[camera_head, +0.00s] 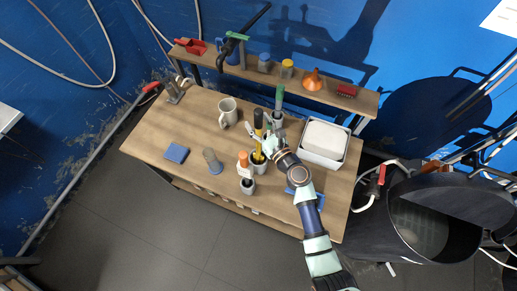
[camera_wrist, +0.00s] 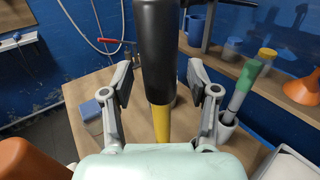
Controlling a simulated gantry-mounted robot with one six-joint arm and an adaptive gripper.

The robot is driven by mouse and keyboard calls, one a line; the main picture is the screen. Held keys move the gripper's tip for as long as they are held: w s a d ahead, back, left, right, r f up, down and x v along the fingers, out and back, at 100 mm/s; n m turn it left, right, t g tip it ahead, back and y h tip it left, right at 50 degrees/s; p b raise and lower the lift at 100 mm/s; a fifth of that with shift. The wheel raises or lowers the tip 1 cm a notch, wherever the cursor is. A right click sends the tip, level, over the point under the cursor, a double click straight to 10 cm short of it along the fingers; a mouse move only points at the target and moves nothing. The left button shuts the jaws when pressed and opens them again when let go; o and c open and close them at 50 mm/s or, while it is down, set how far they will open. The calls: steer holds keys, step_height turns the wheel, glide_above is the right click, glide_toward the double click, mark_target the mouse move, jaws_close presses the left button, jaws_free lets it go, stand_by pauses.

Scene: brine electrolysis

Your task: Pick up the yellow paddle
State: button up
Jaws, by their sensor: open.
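The yellow paddle (camera_head: 258,122) stands about upright in a small grey cup (camera_head: 259,168) near the middle of the wooden table. It has a thick black upper part and a yellow shaft below. In the wrist view the paddle (camera_wrist: 157,50) rises in the middle, between the two fingers. My gripper (camera_head: 261,143) is at the paddle above the cup. In the wrist view my gripper (camera_wrist: 167,88) is open, with one finger on each side and gaps between the pads and the paddle. The paddle's lower end is hidden.
An orange-topped tool (camera_head: 243,160) in a cup stands close in front. A green-handled tool (camera_head: 279,98) stands in a cup behind. A white bin (camera_head: 339,133) is at right, a mug (camera_head: 228,113) behind left. The shelf (camera_head: 220,55) runs along the back.

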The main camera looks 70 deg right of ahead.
jaws_close()
steer(key=shift+r, duration=0.15)
stand_by(0.4)
